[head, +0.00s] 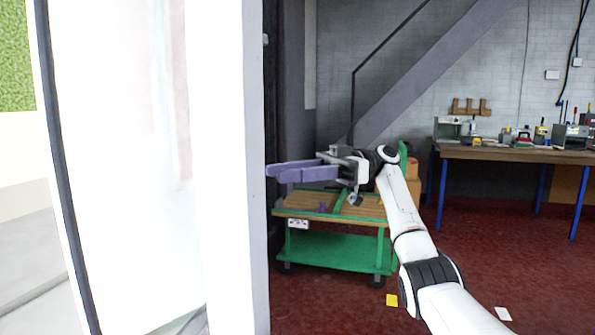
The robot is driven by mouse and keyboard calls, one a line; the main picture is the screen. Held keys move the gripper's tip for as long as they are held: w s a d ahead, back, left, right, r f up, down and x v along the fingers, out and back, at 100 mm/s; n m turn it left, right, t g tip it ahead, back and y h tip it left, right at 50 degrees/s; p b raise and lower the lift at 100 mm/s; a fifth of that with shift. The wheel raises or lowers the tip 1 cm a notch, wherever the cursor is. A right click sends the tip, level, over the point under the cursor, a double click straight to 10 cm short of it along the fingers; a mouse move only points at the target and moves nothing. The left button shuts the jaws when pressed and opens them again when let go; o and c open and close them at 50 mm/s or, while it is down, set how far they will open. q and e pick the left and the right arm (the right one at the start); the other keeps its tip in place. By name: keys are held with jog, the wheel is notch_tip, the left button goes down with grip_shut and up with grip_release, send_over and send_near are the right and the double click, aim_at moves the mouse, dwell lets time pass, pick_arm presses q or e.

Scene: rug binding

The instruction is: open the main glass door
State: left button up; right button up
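A tall, bright glass panel (125,170), which looks like the main glass door, fills the left of the head view. A dark strip (62,190) runs down its left side and a thick white upright (232,170) stands along its right side. No handle shows. My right gripper (273,174) is just right of the white upright, its two purple fingers pointing left. The fingers look slightly apart with nothing between them. Their tips appear close to the upright's edge, but I cannot tell whether they touch it. My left gripper is out of view.
A green cart with a wooden top (335,248) stands behind my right gripper. A workbench (500,153) with tools is at the back right.

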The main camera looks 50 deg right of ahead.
jog(key=v, duration=0.2)
jog(key=shift+s+d, duration=0.2)
jog(key=shift+d, duration=0.1)
dwell(0.5)
